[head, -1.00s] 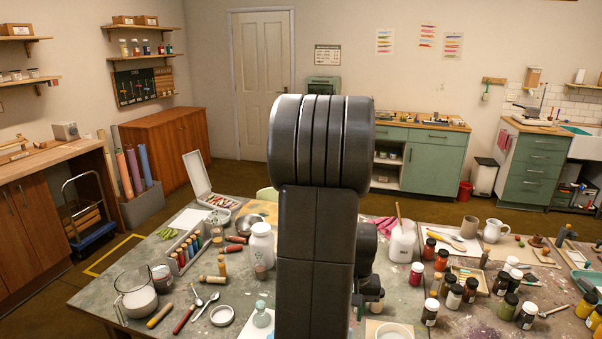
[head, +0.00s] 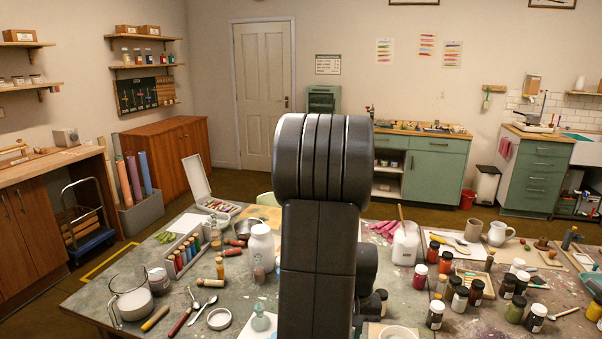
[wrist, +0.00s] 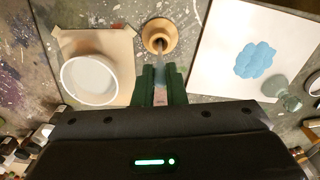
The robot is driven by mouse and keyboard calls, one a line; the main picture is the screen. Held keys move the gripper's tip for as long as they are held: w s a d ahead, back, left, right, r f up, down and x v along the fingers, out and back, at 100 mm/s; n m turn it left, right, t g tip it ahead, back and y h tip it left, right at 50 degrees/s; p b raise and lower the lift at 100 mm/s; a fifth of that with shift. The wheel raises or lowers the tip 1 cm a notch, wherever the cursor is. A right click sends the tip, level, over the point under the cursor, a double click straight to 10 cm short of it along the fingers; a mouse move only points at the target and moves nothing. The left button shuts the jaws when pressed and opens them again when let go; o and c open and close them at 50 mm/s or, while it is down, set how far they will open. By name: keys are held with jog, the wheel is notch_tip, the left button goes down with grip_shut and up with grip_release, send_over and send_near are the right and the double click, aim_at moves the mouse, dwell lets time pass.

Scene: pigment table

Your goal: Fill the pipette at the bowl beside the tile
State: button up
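In the wrist view my gripper (wrist: 160,85) has its two green fingers close together around a slim pale pipette (wrist: 160,72). The pipette runs from between the fingers toward a round wooden holder (wrist: 159,38); whether its end is still inside the holder I cannot tell. A white bowl (wrist: 90,80) sits on a tan square tile (wrist: 121,52), left of the fingers. In the head view the bowl (head: 398,333) shows at the bottom edge, right of my arm. My arm hides the gripper and pipette there.
A white sheet (wrist: 223,30) with a blue paint patch (wrist: 256,60) lies right of the fingers, with a glass muller (wrist: 286,90) on its edge. Several pigment jars (head: 476,290) crowd the table to the right. A glass jug (head: 131,300) stands at the left.

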jog(key=shift+r+p, duration=2.85)
jog(key=shift+r, duration=0.95)
